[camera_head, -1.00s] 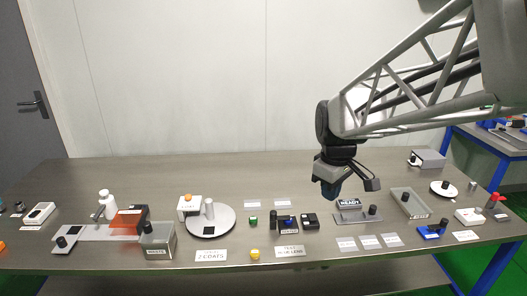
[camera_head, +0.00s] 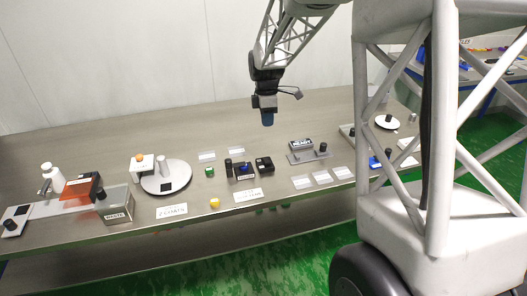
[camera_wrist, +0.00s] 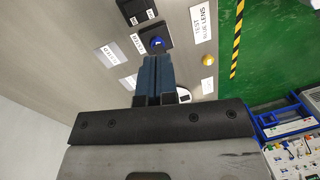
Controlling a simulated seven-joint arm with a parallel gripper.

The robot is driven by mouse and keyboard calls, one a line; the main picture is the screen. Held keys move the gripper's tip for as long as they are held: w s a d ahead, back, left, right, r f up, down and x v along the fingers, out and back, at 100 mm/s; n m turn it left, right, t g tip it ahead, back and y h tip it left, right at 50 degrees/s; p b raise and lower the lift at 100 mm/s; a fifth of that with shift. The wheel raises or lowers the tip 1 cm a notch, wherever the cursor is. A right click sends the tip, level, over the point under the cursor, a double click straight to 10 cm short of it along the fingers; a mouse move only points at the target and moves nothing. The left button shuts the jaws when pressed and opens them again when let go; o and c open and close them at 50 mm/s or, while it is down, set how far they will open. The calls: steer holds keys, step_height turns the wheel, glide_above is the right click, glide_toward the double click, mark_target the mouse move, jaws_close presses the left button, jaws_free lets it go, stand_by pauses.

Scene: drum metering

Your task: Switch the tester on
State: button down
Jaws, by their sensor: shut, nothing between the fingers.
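My gripper (camera_head: 267,118) hangs above the bench with its blue fingers together and nothing between them. In the wrist view the closed fingers (camera_wrist: 157,75) point towards a dark box (camera_wrist: 150,32) with a blue part on top. This dark box (camera_head: 241,172) stands below and to the left of my gripper in the head view, apart from it. A flat grey unit with a READY display (camera_head: 301,144) and a dark knob stands to the right.
A second dark box (camera_head: 264,164) stands close to the first. A round white plate (camera_head: 180,178) and a waste bin (camera_head: 118,206) are farther left. Bare bench (camera_head: 200,132) lies behind.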

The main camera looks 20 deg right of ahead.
mark_target(268, 162)
steer(key=shift+n, duration=0.9)
steer(key=w+f, duration=0.1)
steer(key=w, duration=0.1)
steer(key=w+f, duration=0.2)
steer(key=shift+d+f, duration=0.15)
steer(key=shift+d, duration=0.25)
steer(key=shift+f, duration=0.15)
steer(key=f, duration=0.4)
steer(key=s+f, duration=0.1)
steer(key=f, duration=0.4)
steer(key=s+f, duration=0.1)
steer(key=f, duration=0.3)
steer(key=shift+s+f, duration=0.15)
steer(key=shift+f, duration=0.1)
